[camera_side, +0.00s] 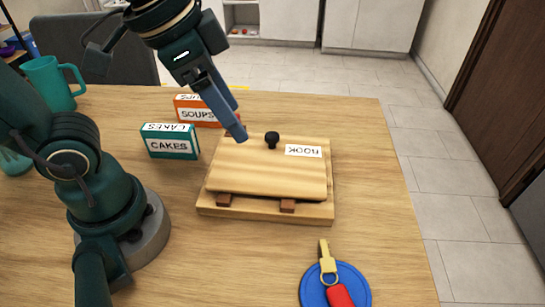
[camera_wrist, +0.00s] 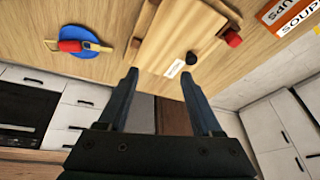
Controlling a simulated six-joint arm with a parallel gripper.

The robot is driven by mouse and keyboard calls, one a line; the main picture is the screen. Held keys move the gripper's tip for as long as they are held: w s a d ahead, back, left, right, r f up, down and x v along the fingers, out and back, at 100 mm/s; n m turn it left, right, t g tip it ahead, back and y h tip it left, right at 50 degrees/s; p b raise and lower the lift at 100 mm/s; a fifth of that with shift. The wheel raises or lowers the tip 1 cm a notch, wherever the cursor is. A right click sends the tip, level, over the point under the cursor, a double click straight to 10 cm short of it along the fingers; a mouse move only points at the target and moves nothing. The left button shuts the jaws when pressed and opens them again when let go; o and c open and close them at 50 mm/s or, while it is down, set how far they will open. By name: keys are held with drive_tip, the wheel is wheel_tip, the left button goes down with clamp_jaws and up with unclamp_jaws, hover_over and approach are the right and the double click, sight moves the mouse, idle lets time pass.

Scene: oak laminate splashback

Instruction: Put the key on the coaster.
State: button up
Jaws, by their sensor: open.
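The key (camera_side: 327,262), brass-coloured with a ring and a red fob (camera_side: 340,296), lies on the round blue coaster (camera_side: 311,290) at the front right of the table. Its ring and fob are over the coaster, and its brass end reaches past the coaster's edge. In the wrist view the key (camera_wrist: 93,46) lies across the coaster (camera_wrist: 76,31) at upper left. My gripper (camera_side: 239,137) is away from both, above the far left side of a wooden box. In the wrist view my gripper (camera_wrist: 159,78) is open with nothing between its fingers.
The wooden box (camera_side: 265,208) has a labelled sloping lid (camera_side: 265,175) and black knob (camera_side: 271,140). A green CAKES box (camera_side: 170,142), an orange SOUPS box (camera_side: 197,111) and a teal mug (camera_side: 48,84) stand left. Bare table surrounds the coaster's left side.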

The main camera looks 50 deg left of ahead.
drive_tip(key=s+a+f+n, duration=0.2)
drive_tip(key=n, duration=0.1)
drive_tip(key=s+a+f+n+t, duration=0.1)
drive_tip(key=shift+a+n+y, duration=0.25)
drive_tip(key=shift+n+y, duration=0.05)
drive_tip(key=shift+y, duration=0.1)
